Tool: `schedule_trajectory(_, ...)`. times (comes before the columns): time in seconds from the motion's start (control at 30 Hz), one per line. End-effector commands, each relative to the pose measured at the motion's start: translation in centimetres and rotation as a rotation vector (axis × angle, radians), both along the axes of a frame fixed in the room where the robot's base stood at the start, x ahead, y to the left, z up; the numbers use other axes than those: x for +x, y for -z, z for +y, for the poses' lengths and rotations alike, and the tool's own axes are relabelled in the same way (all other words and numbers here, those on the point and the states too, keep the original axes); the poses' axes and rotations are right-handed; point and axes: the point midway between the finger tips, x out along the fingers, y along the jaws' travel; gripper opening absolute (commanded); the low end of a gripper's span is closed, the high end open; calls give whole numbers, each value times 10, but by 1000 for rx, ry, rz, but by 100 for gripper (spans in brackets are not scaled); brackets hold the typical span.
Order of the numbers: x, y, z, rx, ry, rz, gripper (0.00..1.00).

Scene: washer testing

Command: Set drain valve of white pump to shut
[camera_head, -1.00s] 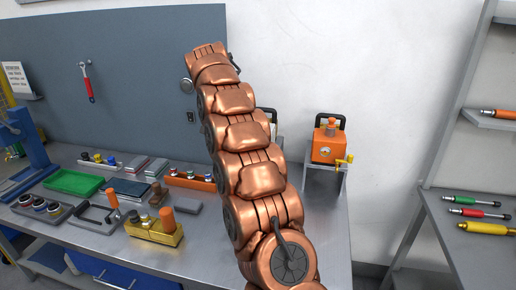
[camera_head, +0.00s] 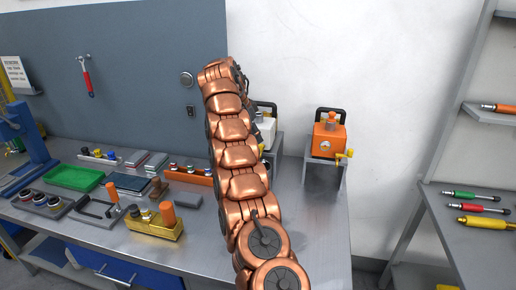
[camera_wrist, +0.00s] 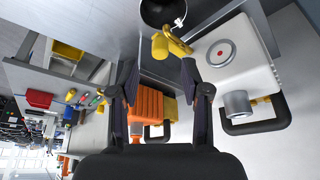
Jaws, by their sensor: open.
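The white pump (camera_head: 268,128) stands at the back of the bench, left of the orange pump, partly hidden by my arm. In the wrist view the white pump (camera_wrist: 235,65) fills the right side, with a round red mark, a grey cylinder and a black handle. Its yellow drain valve (camera_wrist: 178,42) sticks out to the left of the body, close to a dark round bowl. My gripper (camera_wrist: 160,78) is open and empty. Its two dark fingers point toward the valve and appear apart from it; the exact distance cannot be told.
The orange pump (camera_head: 328,141), with its own yellow valve, stands on a metal stand to the right; it shows between the fingers in the wrist view (camera_wrist: 148,105). Trays and a yellow holder (camera_head: 155,229) occupy the bench's left. The front right bench is clear.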

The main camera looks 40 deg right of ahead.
Motion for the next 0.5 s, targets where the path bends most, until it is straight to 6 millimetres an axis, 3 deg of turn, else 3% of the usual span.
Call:
schedule_trajectory(0.1,1,18,-4,2,-2,2,47)
schedule_trajectory(0.5,-1,44,-17,1,-1,3,47)
